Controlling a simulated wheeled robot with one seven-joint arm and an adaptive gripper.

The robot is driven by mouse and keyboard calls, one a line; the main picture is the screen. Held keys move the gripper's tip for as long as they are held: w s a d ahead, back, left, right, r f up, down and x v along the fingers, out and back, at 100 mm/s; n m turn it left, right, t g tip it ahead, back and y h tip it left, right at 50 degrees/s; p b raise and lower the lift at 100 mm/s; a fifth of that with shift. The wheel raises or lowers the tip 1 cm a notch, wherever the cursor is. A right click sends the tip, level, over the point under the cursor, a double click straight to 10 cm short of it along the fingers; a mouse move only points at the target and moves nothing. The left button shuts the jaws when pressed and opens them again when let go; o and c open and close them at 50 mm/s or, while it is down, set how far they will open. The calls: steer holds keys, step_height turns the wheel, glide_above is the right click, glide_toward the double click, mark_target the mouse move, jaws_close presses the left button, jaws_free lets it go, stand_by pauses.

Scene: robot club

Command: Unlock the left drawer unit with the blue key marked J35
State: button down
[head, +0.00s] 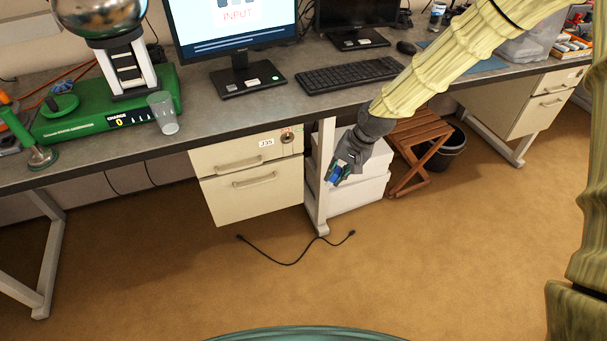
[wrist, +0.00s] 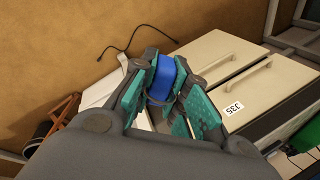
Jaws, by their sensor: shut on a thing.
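My gripper (head: 338,172) is shut on the blue key (head: 334,175), and holds it in the air to the right of the left drawer unit (head: 250,200). In the wrist view the blue key (wrist: 160,82) sits between the teal finger pads; any marking on it cannot be read. The left drawer unit (wrist: 215,60) has two cream drawers with bar handles. A label reading J35 (head: 266,142) is on its upper drawer, and it also shows in the wrist view (wrist: 233,108). A round lock (head: 287,138) is at the upper drawer's right end. The key is apart from the lock.
A white table leg (head: 322,185) stands between the drawer unit and white boxes (head: 358,185). A wooden stool (head: 418,140) and a dark bin (head: 447,150) are further right. A black cable (head: 290,262) lies on the open floor. Another drawer unit (head: 535,100) is at the far right.

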steer(key=w+a+f+m+t+y+b, duration=0.1)
steer(key=w+a+f+m+t+b, duration=0.3)
steer(key=w+a+m+t+b, duration=0.6)
steer(key=shift+w+a+f+t+y+b, duration=0.15)
steer(key=shift+w+a+t+y+b, duration=0.3)
steer(key=shift+w+t+b, duration=2.15)
steer(key=s+b, duration=0.2)
steer(key=b, duration=0.2)
steer(key=shift+s+a, duration=0.1)
steer(key=shift+s, duration=0.05)
steer(key=shift+a, duration=0.15)
steer(key=shift+x, duration=1.35)
stand_by(2.3)
